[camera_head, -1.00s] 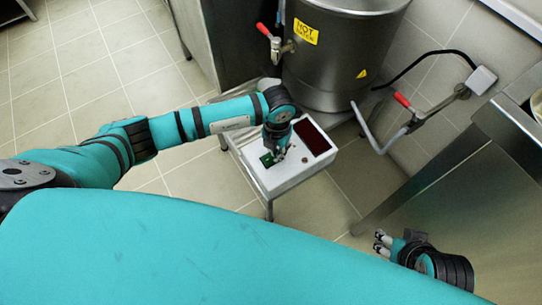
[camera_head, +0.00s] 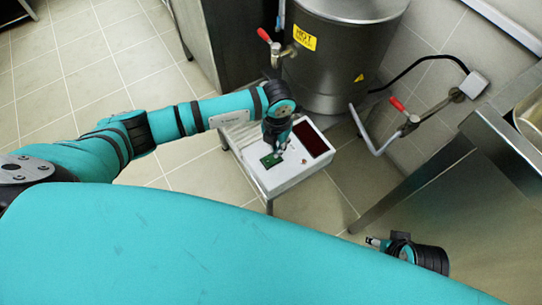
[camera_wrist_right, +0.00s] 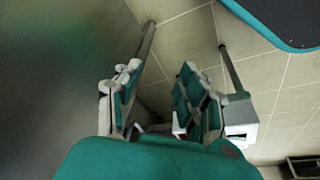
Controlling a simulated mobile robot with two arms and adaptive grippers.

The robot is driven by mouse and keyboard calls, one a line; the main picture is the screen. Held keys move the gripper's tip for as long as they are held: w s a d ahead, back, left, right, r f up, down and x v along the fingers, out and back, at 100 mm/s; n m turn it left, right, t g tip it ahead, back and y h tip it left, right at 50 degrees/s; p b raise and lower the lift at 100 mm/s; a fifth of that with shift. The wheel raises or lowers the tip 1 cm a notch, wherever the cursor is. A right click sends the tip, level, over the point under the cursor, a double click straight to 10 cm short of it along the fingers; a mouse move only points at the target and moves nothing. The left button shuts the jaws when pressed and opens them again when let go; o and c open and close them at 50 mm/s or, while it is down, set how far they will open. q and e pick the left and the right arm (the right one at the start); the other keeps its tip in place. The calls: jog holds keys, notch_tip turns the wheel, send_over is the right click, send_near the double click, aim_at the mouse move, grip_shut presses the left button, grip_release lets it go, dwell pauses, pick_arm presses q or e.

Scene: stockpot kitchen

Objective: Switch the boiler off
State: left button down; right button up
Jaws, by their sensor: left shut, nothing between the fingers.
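The boiler (camera_head: 335,75) is a tall steel cylinder with a yellow hot-water label, at the top of the head view. In front of it stands a white control box (camera_head: 290,180) with a dark red panel (camera_head: 312,138) and a green switch area (camera_head: 271,160) on its top. My left gripper (camera_head: 280,153) points down at the box top, shut and empty, right beside the green area. Whether its tips touch the switch I cannot tell, and the switch's position is too small to read. My right gripper (camera_head: 374,242) is away from the box; its fingers are apart and empty in the right wrist view (camera_wrist_right: 160,105).
A red-handled tap (camera_head: 276,48) sticks out from the boiler above my left wrist. A red-handled valve and pipe (camera_head: 408,122) are on the wall to the right. A steel counter (camera_head: 450,200) stands at the right, near my right gripper. Tiled floor (camera_head: 90,90) is clear at the left.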

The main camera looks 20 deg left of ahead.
pick_arm(q)
jog(key=shift+r+p, duration=0.6)
jog(key=shift+r, duration=0.25)
jog(key=shift+r+p, duration=0.5)
jog(key=shift+r, duration=0.1)
pick_arm(e)
notch_tip(320, 180, down, 8)
jog(key=shift+f, duration=0.1)
